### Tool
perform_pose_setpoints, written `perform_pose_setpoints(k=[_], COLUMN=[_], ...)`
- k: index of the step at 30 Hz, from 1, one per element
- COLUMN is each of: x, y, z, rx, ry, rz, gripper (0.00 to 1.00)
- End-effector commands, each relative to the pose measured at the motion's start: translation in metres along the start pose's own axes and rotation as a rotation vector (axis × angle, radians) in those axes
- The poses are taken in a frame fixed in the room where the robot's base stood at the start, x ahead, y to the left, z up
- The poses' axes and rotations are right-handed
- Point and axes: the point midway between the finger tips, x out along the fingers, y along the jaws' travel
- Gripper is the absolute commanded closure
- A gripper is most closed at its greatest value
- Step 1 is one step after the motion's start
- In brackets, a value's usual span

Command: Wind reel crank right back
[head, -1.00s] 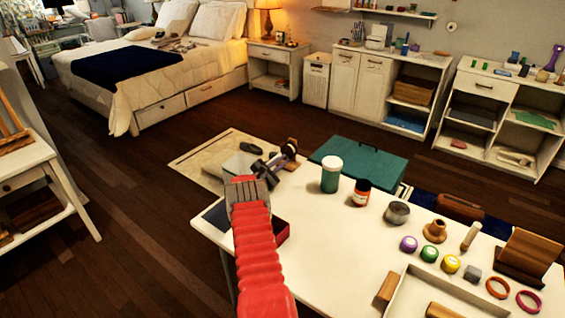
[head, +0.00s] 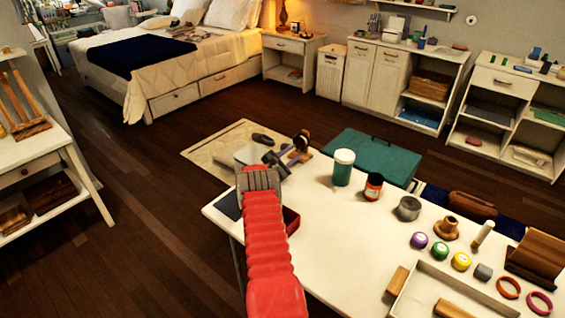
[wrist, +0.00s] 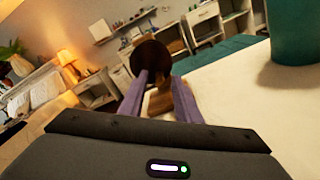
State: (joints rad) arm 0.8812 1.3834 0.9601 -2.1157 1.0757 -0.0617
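The reel (head: 302,140) stands near the far left corner of the white table. It shows as a dark round part over a wooden base (head: 298,156). In the wrist view the dark disc (wrist: 150,56) is straight ahead, with brown wood (wrist: 160,101) below it. My gripper (head: 279,163) is just left of the reel in the head view. In the wrist view the two purple fingers of my gripper (wrist: 159,78) are apart, pointing at the disc and overlapping its lower part. I cannot tell whether they touch it. The crank cannot be made out clearly.
A green-and-white jar (head: 343,168) and a dark red-brown bottle (head: 373,187) stand right of the reel. A metal tin (head: 409,208), several coloured caps and a tray (head: 400,300) are farther right. A teal case (head: 385,160) lies behind the table.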

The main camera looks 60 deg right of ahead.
Motion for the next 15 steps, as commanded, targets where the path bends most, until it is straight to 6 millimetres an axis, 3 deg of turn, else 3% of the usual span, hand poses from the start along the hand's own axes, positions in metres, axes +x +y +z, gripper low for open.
perform_pose_setpoints(k=[15], x=[-0.059], y=[0.001], z=[0.0], rx=[-0.002], ry=[0.002], rz=[0.002], gripper=[0.7])
